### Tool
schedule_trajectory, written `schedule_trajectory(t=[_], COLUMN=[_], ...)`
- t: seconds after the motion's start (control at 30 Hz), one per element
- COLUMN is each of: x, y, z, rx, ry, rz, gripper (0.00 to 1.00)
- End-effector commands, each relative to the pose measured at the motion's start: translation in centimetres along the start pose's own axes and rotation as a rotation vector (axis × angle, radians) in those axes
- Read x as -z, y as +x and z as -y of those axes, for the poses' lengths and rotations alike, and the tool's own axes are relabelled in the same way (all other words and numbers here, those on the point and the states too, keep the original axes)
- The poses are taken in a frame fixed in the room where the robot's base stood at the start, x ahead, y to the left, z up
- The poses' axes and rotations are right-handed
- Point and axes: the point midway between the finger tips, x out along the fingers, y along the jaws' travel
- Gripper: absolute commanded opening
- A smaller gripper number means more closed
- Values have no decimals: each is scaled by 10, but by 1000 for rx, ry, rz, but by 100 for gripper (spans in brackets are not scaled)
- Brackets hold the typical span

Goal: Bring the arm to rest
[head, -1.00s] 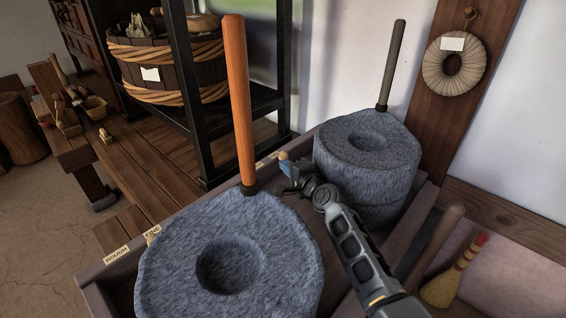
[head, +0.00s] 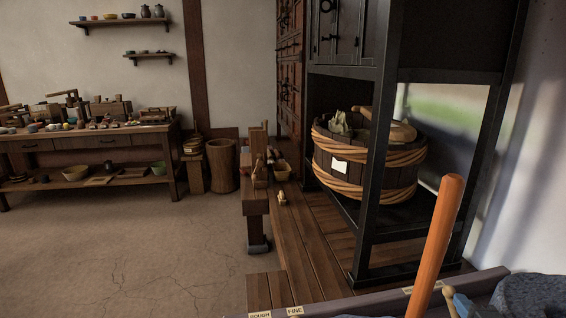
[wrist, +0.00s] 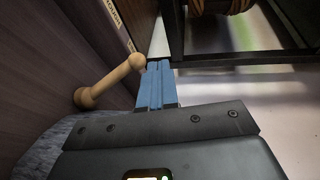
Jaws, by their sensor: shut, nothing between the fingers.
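My gripper (wrist: 157,85) shows in the wrist view, its blue fingers together with nothing between them. A light wooden peg with a round knob (wrist: 125,72) is just left of the fingertips. I cannot tell whether they touch. In the head view, the orange wooden handle (head: 435,250) of a grey quern stands upright at the lower right, slightly tilted. Part of a grey millstone (head: 535,296) shows at the bottom right corner.
A black frame shelf (head: 370,200) holds a wooden tub bound with rope (head: 335,180). A low wooden bench (head: 256,200) with small items stands left of it. A workbench (head: 90,145) lines the far wall. The floor (head: 150,250) at left is open.

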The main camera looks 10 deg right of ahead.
Motion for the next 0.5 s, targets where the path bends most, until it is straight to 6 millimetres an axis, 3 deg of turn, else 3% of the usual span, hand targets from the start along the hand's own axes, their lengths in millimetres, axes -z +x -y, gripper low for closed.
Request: schedule_trajectory(t=[0.07,0.5], x=[0,0], y=[-3,-8], z=[16,41], rx=[0,-1], ry=[0,0], rz=[0,0], gripper=[0,0])
